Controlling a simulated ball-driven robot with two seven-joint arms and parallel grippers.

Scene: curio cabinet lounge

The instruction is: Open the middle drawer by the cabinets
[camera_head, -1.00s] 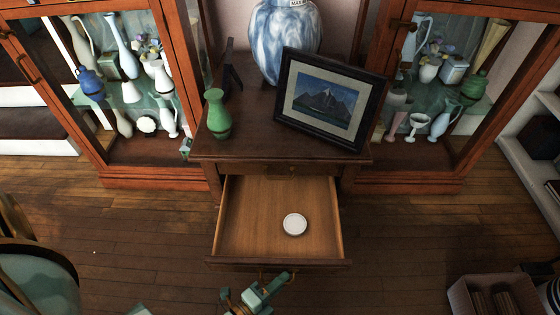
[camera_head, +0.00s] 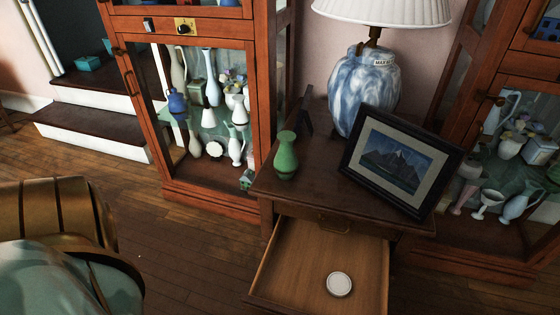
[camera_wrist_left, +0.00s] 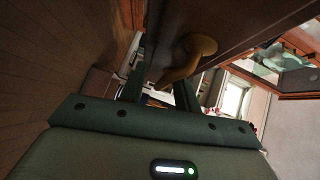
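The drawer (camera_head: 300,275) of the small wooden table (camera_head: 320,185) between the two glass cabinets is pulled open. A white round disc (camera_head: 339,284) lies on its floor. The drawer's front edge is cut off at the bottom of the head view, so its handle is not seen there. My left gripper (camera_wrist_left: 158,75) shows in the left wrist view with its fingers apart. A brass-coloured rounded piece (camera_wrist_left: 195,50) sits at the fingers; I cannot tell whether they touch it. Neither gripper shows in the head view now.
Glass cabinets, left (camera_head: 205,200) and right (camera_head: 470,245), flank the table. A green vase (camera_head: 286,158), picture frame (camera_head: 405,200) and blue-white lamp (camera_head: 362,90) stand on it. A cushioned chair (camera_head: 65,225) is at lower left. Wooden floor is clear between chair and left cabinet.

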